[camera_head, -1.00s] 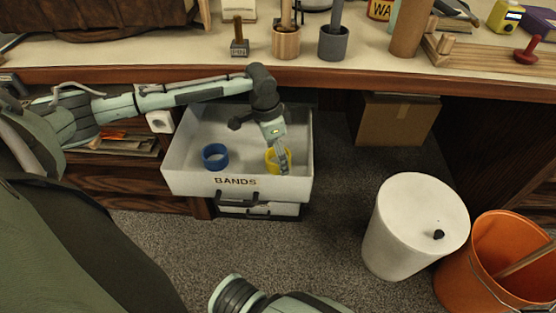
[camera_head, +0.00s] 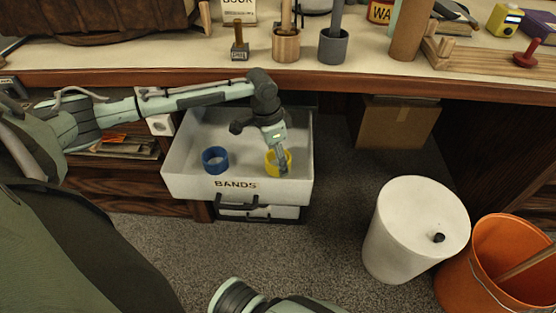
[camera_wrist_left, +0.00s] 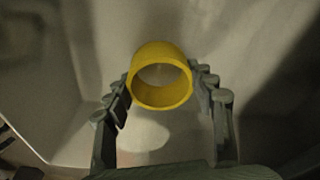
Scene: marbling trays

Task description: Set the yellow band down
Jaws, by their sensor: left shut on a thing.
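The yellow band (camera_head: 272,164) is a short open ring in the right part of the white drawer marked BANDS (camera_head: 190,184). My left gripper (camera_head: 281,163) reaches down into the drawer and is shut on the yellow band. In the left wrist view, the yellow band (camera_wrist_left: 160,92) sits between the fingertips of the left gripper (camera_wrist_left: 162,84), one finger on each side. I cannot tell for sure whether the band touches the drawer floor. My right gripper is out of view.
A blue band (camera_head: 215,160) stands in the left part of the drawer, apart from the yellow one. The desk edge (camera_head: 360,83) runs behind and above the drawer. A white bin (camera_head: 410,235) and an orange bucket (camera_head: 490,275) stand at the right.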

